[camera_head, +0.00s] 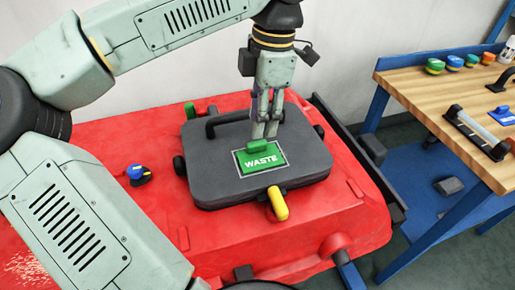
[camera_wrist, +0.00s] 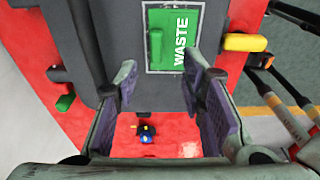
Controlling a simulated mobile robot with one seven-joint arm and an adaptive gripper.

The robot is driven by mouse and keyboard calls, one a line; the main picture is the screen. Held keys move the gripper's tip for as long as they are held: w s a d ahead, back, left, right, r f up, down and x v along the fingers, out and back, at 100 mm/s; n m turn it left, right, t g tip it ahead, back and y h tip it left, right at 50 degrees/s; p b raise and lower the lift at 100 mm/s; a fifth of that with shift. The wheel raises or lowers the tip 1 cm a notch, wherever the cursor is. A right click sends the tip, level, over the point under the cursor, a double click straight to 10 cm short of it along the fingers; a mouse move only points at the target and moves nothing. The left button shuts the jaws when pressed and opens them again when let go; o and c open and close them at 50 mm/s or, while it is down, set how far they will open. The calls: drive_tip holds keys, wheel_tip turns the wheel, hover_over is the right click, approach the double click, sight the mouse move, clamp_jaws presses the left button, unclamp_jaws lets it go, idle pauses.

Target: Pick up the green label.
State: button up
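The green label (camera_head: 262,161) reads WASTE and has a pale border. It lies flat on the dark grey lid (camera_head: 220,150) and has a raised green grip (camera_head: 257,146) along one edge. In the wrist view the label (camera_wrist: 181,38) is at top centre, its grip (camera_wrist: 156,48) upright in the picture. My gripper (camera_head: 265,133) points down over the lid, its fingertips close to the grip. In the wrist view my gripper (camera_wrist: 159,66) is open, with nothing between its pads and the grip lying ahead between the fingertips. I cannot tell whether a fingertip touches the lid.
The lid has a black handle (camera_head: 228,119) behind the label and a yellow latch (camera_head: 278,203) in front. It sits on a red tank (camera_head: 340,215) with a blue-topped knob (camera_head: 138,174) at left. A wooden workbench (camera_head: 430,95) with several items stands at right.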

sight(257, 143)
drive_tip(key=shift+w+a+f+p, duration=0.15)
drive_tip(key=shift+f+p, duration=0.35)
drive_tip(key=shift+f, duration=1.05)
drive_tip(key=shift+a+f+p, duration=0.15)
drive_tip(key=shift+f+p, duration=0.3)
drive_tip(key=shift+f, duration=1.1)
drive_tip(key=shift+c, duration=0.3)
clamp_jaws()
